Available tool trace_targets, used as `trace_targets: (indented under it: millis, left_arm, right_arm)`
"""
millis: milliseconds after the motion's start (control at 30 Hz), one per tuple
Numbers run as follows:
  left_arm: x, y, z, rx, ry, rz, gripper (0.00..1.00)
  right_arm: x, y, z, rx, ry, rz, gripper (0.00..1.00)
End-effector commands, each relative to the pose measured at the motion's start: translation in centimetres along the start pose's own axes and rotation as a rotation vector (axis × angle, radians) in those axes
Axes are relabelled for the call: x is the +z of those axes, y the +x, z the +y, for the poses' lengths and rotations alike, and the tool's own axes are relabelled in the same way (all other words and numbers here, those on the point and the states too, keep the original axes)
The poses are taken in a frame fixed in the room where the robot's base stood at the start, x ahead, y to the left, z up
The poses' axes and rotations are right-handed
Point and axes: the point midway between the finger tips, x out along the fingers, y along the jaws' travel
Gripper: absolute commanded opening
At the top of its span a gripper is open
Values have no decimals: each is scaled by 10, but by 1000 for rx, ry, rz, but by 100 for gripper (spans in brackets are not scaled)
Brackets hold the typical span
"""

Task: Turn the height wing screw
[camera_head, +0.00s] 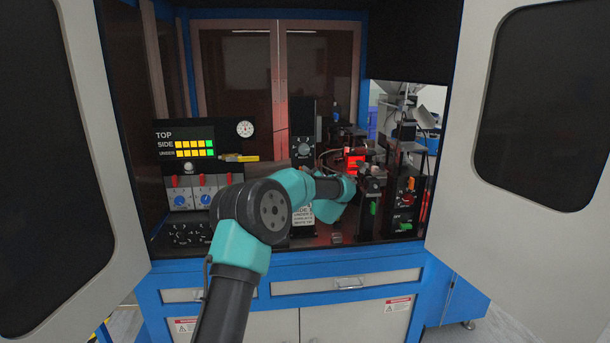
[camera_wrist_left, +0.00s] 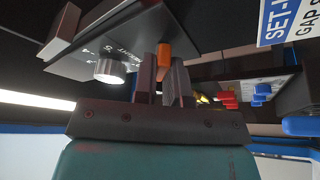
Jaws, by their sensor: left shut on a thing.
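My left gripper (camera_head: 372,168) reaches in from the left, over the bench inside the cabinet. In the left wrist view its two dark fingers (camera_wrist_left: 163,88) are shut on a small orange piece, which looks like the height wing screw (camera_wrist_left: 165,55); only its upper part shows between the fingertips. Beside it is a dark panel with a pale round knob (camera_wrist_left: 110,70) and white marks around the knob. In the head view the screw cannot be told apart from the gripper and dark fixtures around it. My right gripper is in neither view.
A black post with a dial (camera_head: 305,148) stands behind my arm. A control panel (camera_head: 186,150) with blue knobs is at the left. A dark post with a green part (camera_head: 373,208) and a unit with a red dial (camera_head: 408,199) stand at the right. Open cabinet doors flank both sides.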

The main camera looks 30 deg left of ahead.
Motion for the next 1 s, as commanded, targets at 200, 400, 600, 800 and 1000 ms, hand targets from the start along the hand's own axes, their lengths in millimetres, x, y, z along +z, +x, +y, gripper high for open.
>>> trace_targets:
  millis: [200, 400, 600, 800, 1000]
  left_arm:
    - [0, 0, 1, -80, -192, 0, 0]
    - [0, 0, 2, -152, -368, 1, 0]
    - [-1, 0, 2, -217, -525, 0, 0]
    - [0, 0, 2, -264, -637, -1, 0]
    - [0, 0, 2, -289, -697, -1, 0]
  right_arm:
    - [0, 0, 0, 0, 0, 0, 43]
    - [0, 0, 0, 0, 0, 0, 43]
    - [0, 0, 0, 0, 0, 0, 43]
    - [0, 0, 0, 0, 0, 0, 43]
    - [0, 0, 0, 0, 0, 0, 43]
